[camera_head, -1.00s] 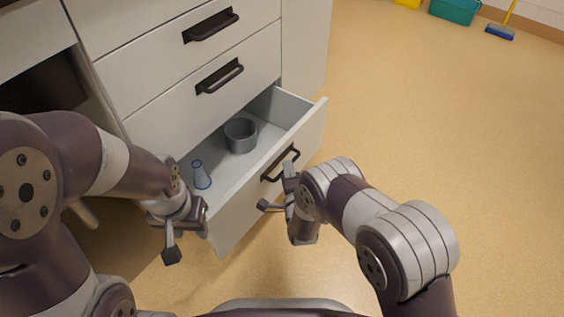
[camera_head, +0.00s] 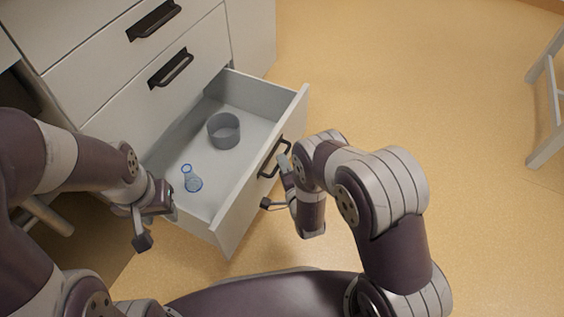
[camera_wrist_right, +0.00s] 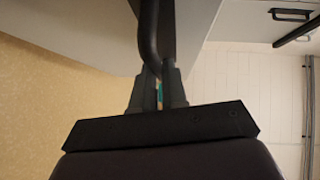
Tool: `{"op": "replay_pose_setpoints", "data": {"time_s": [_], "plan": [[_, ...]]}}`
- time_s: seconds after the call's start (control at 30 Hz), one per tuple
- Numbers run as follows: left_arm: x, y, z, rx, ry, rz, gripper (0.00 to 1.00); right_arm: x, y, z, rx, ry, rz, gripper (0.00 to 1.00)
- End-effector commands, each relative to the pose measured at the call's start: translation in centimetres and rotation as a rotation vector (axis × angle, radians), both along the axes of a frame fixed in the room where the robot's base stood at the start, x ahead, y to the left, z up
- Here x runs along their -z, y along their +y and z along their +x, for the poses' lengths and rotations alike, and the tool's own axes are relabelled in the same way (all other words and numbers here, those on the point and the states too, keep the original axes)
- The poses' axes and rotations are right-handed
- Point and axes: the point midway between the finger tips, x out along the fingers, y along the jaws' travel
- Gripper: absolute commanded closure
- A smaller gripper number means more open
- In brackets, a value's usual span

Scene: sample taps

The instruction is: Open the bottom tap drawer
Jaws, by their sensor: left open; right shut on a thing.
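The bottom drawer (camera_head: 238,205) stands well out from the white cabinet, with its inside showing. A grey round bowl (camera_head: 224,131) and a small clear blue-rimmed flask (camera_head: 192,179) are in it. My right gripper (camera_head: 284,165) is shut on the drawer's dark bar handle (camera_head: 272,152). In the right wrist view the handle (camera_wrist_right: 149,40) runs down between the fingers (camera_wrist_right: 159,92). My left gripper (camera_head: 168,198) is open and empty at the drawer's near left side; whether it touches the drawer I cannot tell.
Two closed drawers with dark handles (camera_head: 171,68) are above the open one. A white stool or frame (camera_head: 549,100) stands at the far right. The tan floor (camera_head: 420,80) between is clear.

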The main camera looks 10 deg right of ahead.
Motion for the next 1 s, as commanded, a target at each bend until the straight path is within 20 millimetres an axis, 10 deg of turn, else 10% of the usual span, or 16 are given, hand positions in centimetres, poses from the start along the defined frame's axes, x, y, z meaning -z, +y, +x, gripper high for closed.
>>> {"op": "replay_pose_setpoints", "data": {"time_s": [0.1,0.2,0.57,1.0], "plan": [[0.0,0.0,0.0,0.000,0.000,0.000,0.57,0.3,0.0,-0.2,-0.002,0.008,-0.002,1.00],[0.0,0.0,0.0,0.000,0.000,0.000,0.57,0.2,0.0,-0.2,-0.002,0.007,-0.002,0.62],[-0.8,0.0,0.0,0.000,0.000,0.000,0.57,-0.3,-0.1,-1.0,-0.001,0.006,-0.002,0.62],[-5.2,0.0,0.0,0.000,0.000,0.000,0.57,-1.8,-1.6,-11.3,-0.003,0.008,-0.002,0.62]]}}
